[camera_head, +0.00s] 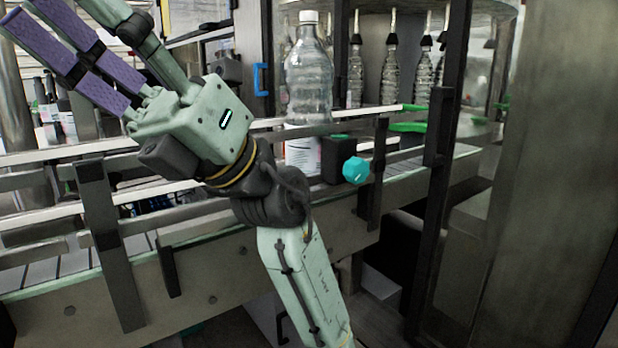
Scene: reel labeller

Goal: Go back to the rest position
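My gripper (78,32) is raised at the upper left, its pale green palm beside a conveyor. My arm rises from the bottom centre and bends left at the dark wrist joints.
The conveyor (222,232) with metal guide rails crosses the view behind my arm. A large clear bottle (308,75) stands right of my palm. A teal knob (355,170) sits on a black block (336,150). Several bottles (391,78) hang in the machine. A dark post (440,150) stands right.

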